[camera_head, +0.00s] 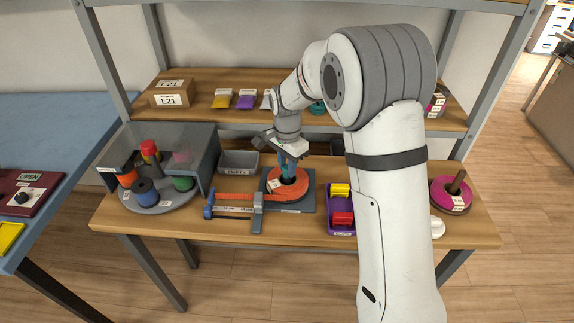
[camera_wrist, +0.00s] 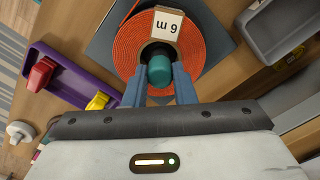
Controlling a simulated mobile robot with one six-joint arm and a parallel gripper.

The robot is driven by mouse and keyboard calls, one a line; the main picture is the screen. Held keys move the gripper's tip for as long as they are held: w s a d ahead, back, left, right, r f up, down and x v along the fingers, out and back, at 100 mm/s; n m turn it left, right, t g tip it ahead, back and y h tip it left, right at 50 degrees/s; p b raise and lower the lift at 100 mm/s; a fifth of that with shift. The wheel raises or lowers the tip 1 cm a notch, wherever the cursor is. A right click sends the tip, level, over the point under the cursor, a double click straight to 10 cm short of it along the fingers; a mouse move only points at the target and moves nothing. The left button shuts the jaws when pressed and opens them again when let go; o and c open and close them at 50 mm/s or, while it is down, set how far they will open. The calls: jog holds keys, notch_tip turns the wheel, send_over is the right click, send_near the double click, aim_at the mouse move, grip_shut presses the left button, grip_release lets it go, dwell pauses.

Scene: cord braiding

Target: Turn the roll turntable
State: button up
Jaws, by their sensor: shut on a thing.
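A round grey turntable (camera_head: 132,201) carries several coloured rolls at the left of the bench, partly under a clear smoky hood (camera_head: 190,150). An orange roll (camera_head: 279,189) lies flat on a dark square plate (camera_head: 307,206) at mid-bench. It also shows in the wrist view (camera_wrist: 125,45), with a "6 m" label. My gripper (camera_head: 289,166) points down over its middle. In the wrist view my gripper (camera_wrist: 159,72) is shut on a teal round peg (camera_wrist: 160,70) standing in the roll's centre hole. The peg's lower part is hidden. My gripper is well away from the grey turntable.
A clamp and rule (camera_head: 257,212) stand left of the plate, beside an orange strip. A grey bin (camera_head: 239,161) is behind. A purple tray (camera_head: 341,228) with yellow and red pieces is right. A pink roll (camera_head: 451,195) lies far right. A shelf (camera_head: 200,120) hangs behind.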

jog(key=shift+w+r+m, duration=0.1)
jog(key=shift+r+m, duration=0.05)
jog(key=shift+m, duration=2.25)
jog(key=shift+m, duration=0.4)
jog(key=o, duration=1)
jog(key=shift+r, duration=3.8)
